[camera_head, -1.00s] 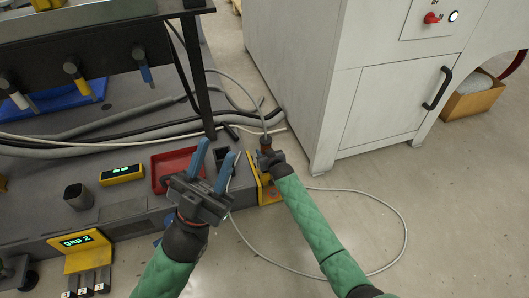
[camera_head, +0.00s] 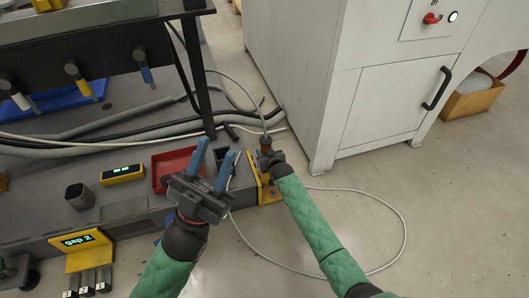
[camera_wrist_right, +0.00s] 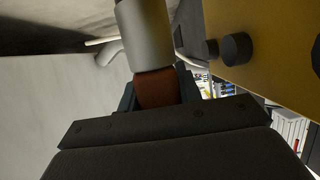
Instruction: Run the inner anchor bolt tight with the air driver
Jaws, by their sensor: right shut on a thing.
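My right gripper (camera_head: 266,157) is shut on the air driver (camera_head: 266,142), beside the yellow bracket (camera_head: 265,188) at the base edge. In the right wrist view the driver shows a red-brown grip (camera_wrist_right: 156,88) and a grey metal barrel (camera_wrist_right: 145,32). The yellow bracket plate (camera_wrist_right: 280,75) fills the upper right of that view, with a dark bolt head (camera_wrist_right: 237,48) on it, apart from the barrel. A second dark bolt is cut off at the right edge; I cannot tell which is the inner one. The driver's tip is hidden. My left gripper (camera_head: 213,163) is open and empty.
A red tray (camera_head: 163,181) lies behind my left gripper. A yellow "gap 2" display (camera_head: 78,240) stands at lower left. A pale hose (camera_head: 404,225) loops on the floor. A grey cabinet (camera_head: 345,90) stands behind the right gripper.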

